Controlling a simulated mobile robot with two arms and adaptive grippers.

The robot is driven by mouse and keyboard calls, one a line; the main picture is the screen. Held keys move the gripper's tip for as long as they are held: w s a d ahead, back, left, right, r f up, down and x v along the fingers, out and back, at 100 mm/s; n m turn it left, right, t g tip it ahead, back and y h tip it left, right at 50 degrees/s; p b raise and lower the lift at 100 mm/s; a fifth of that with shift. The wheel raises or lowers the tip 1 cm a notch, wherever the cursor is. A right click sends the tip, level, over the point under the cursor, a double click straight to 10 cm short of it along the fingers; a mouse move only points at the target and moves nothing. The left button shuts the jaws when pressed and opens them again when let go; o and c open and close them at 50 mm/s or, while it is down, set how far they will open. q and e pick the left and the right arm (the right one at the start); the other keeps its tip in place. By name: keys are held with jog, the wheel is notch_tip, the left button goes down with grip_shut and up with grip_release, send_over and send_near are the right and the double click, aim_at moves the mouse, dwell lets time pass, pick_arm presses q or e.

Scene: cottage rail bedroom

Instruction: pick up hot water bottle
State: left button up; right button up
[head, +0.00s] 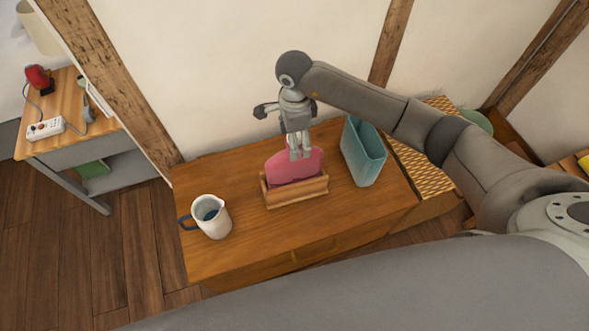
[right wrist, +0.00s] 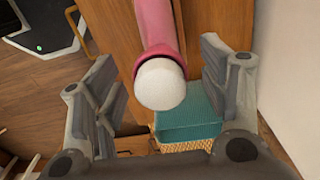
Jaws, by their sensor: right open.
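The pink hot water bottle (head: 282,166) stands in a small wooden holder (head: 297,194) on the wooden table. My right gripper (head: 300,154) is above it, pointing down, its fingers overlapping the bottle's top in the head view. In the right wrist view the bottle's pink neck (right wrist: 156,28) and round white stopper (right wrist: 161,84) lie between the two spread fingers of the right gripper (right wrist: 160,62). A gap shows on each side, so the gripper is open and not holding the bottle. The bottle's lower part is hidden by the holder. My left gripper is not in view.
A teal bin (head: 363,153) stands close right of the holder, and also shows in the right wrist view (right wrist: 188,122). A white jug (head: 211,217) stands at the left of the table (head: 262,243). The wall is close behind. The table front is clear.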

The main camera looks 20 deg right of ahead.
grip_shut()
dwell(0.5)
